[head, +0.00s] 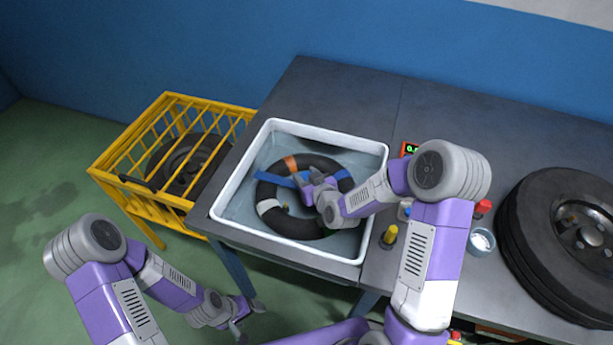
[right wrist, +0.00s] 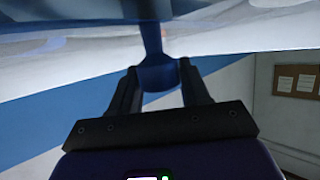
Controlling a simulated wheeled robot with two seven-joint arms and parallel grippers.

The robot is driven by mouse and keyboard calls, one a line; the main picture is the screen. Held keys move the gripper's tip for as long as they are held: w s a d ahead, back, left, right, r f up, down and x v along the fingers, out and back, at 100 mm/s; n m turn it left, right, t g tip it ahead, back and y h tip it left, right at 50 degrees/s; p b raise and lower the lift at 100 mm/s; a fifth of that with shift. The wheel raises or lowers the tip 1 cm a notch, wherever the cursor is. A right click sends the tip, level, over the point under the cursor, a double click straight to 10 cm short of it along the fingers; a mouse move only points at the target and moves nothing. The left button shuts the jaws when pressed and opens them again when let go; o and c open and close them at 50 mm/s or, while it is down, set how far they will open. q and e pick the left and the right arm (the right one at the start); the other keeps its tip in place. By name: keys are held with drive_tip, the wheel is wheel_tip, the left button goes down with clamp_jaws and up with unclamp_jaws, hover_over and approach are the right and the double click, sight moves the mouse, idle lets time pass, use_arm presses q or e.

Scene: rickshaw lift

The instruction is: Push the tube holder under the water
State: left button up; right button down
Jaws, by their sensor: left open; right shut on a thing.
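The white-rimmed basin (head: 232,185) on the table holds water and a black inner tube (head: 290,228) with orange and white bands. The blue tube holder (head: 274,179) lies across the tube, its middle hidden by my right gripper (head: 306,184). My right gripper is shut on the holder's blue handle (right wrist: 158,76), which stands between the fingers in the right wrist view. I cannot tell how deep the tube or holder sits. My left gripper (head: 240,325) is open and empty, low over the floor in front of the table.
A yellow cage (head: 165,115) with a wheel inside stands left of the table. Right of the basin are a yellow-topped item (head: 390,235), a small cup (head: 482,242), a red-topped item (head: 482,208) and a large tire (head: 535,245). The table behind the basin is clear.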

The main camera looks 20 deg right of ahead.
wheel_tip(320, 180, down, 3)
drive_tip(key=shift+s+f+b, duration=0.1)
drive_tip(key=shift+b, duration=0.95)
use_arm(q)
wheel_tip(320, 180, down, 3)
drive_tip(key=shift+r, duration=0.1)
use_arm(e)
drive_tip(key=shift+s, duration=0.1)
drive_tip(key=c, duration=1)
unclamp_jaws()
drive_tip(key=o, duration=0.4)
drive_tip(key=shift+s+r, duration=0.1)
drive_tip(key=shift+r, duration=0.15)
use_arm(q)
drive_tip(key=shift+r+p, duration=0.6)
drive_tip(key=shift+p, duration=0.1)
use_arm(e)
drive_tip(key=v, duration=0.7)
